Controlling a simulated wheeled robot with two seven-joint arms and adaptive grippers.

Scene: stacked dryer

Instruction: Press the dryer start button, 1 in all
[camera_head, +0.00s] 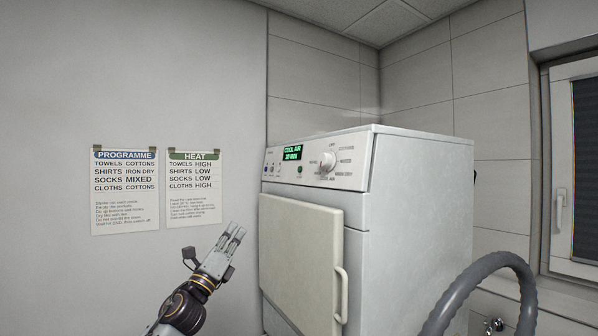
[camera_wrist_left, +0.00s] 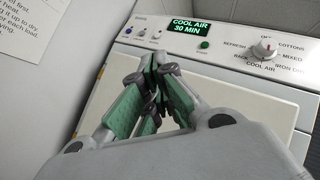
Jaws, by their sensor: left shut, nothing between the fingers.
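The white dryer (camera_head: 420,200) stands right of centre in the head view, with its control panel (camera_head: 318,162) along the top front. The panel's green display (camera_head: 293,153) reads COOL AIR, 30 MIN. It also shows in the left wrist view (camera_wrist_left: 188,29). A small green button (camera_head: 299,169) sits below the display and shows in the left wrist view (camera_wrist_left: 204,44). A round knob (camera_head: 328,161) is to its right. My left gripper (camera_head: 237,229) is shut and empty, left of the dryer and below panel height, apart from it. My right gripper is not in view.
Two posters, PROGRAMME (camera_head: 124,190) and HEAT (camera_head: 194,188), hang on the left wall. The dryer's door (camera_head: 300,250) is closed, with a handle (camera_head: 341,295) on its right. A grey hose (camera_head: 480,275) curves at lower right. A window is at far right.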

